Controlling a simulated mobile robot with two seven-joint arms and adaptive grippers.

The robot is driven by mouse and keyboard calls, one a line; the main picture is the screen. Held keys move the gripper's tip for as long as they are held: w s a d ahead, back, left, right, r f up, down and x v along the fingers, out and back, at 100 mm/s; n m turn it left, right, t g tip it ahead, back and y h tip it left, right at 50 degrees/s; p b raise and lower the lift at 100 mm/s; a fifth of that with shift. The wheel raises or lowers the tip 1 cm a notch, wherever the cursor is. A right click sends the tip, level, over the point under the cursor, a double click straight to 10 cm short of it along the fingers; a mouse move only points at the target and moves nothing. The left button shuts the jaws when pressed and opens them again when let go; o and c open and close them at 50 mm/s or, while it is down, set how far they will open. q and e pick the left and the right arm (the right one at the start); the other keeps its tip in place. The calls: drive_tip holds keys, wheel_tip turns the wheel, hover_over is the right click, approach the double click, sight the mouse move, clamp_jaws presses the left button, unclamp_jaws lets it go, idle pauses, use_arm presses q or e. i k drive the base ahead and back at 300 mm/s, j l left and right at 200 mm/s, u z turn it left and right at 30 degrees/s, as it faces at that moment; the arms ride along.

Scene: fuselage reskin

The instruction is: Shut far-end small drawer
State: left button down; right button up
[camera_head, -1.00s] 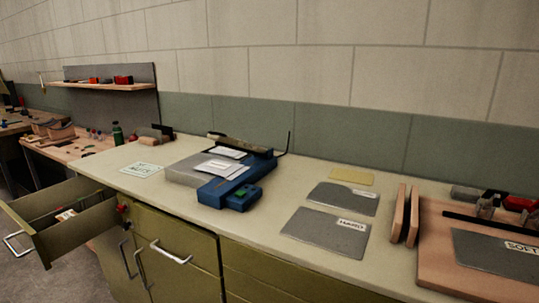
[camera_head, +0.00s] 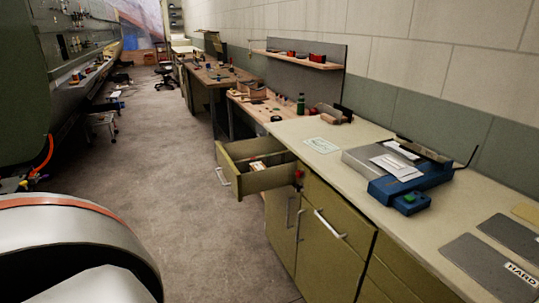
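The small drawer (camera_head: 262,181) at the far end of the olive-green cabinet (camera_head: 315,240) is pulled out over the aisle. Its metal handle (camera_head: 222,177) faces left, and a few small items (camera_head: 257,166) lie inside. Neither of my grippers is in view.
The worktop (camera_head: 340,165) carries a blue and grey device (camera_head: 400,185) and grey plates (camera_head: 490,257). Workbenches (camera_head: 213,77) continue beyond. The grey floor (camera_head: 150,170) left of the drawer is clear. A large curved silver body (camera_head: 70,245) fills the lower left.

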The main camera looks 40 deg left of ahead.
sight(234, 158)
drive_tip(key=u, duration=1.7)
